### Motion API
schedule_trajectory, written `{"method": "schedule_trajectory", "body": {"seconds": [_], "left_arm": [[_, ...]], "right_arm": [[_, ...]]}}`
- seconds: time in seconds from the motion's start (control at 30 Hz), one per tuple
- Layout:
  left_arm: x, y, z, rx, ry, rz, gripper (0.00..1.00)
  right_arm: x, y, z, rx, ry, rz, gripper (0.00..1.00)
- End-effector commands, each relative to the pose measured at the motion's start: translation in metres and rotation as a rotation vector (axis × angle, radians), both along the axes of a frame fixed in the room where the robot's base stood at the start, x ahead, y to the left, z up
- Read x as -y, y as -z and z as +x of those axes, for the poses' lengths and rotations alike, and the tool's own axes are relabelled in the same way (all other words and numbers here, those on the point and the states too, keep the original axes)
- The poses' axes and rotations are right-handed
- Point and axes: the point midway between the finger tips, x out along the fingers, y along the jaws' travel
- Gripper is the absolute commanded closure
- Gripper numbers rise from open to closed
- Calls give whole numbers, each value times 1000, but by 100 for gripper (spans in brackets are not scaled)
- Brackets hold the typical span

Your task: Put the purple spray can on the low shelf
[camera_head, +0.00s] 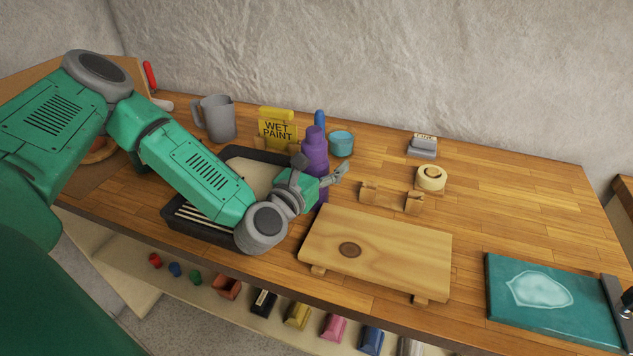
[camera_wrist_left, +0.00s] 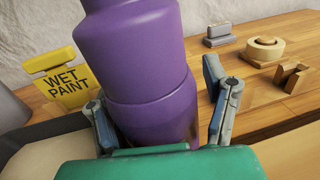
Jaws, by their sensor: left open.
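The purple spray can (camera_head: 314,148) stands upright on the wooden workbench, behind the wooden board. In the left wrist view the can (camera_wrist_left: 150,70) fills the middle, with its top cut off. My left gripper (camera_head: 322,178) is open at the can's lower part. Its fingers (camera_wrist_left: 162,112) are on either side of the can, with a clear gap at the right finger. A low wooden shelf (camera_head: 390,255) on short feet, with a dark round mark, stands on the bench in front and to the right; its top is empty. My right gripper is not in view.
A yellow wet paint sign (camera_head: 277,128), a teal cup (camera_head: 341,143) and a grey jug (camera_head: 217,118) stand near the can. A black tray (camera_head: 185,228) lies under my left arm. A wooden cradle (camera_head: 392,198) and tape roll (camera_head: 431,178) are at right.

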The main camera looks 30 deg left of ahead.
Motion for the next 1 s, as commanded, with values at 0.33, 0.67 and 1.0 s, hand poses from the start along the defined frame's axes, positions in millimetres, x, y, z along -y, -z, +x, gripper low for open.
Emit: {"method": "schedule_trajectory", "body": {"seconds": [0.33, 0.67, 1.0], "left_arm": [[-1, 1, 0, -1, -1, 0, 100], [0, 0, -1, 0, -1, 0, 100], [-1, -37, 0, 7, -2, -3, 100]], "right_arm": [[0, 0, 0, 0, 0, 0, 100], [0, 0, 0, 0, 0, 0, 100], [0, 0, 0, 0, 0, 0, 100]]}}
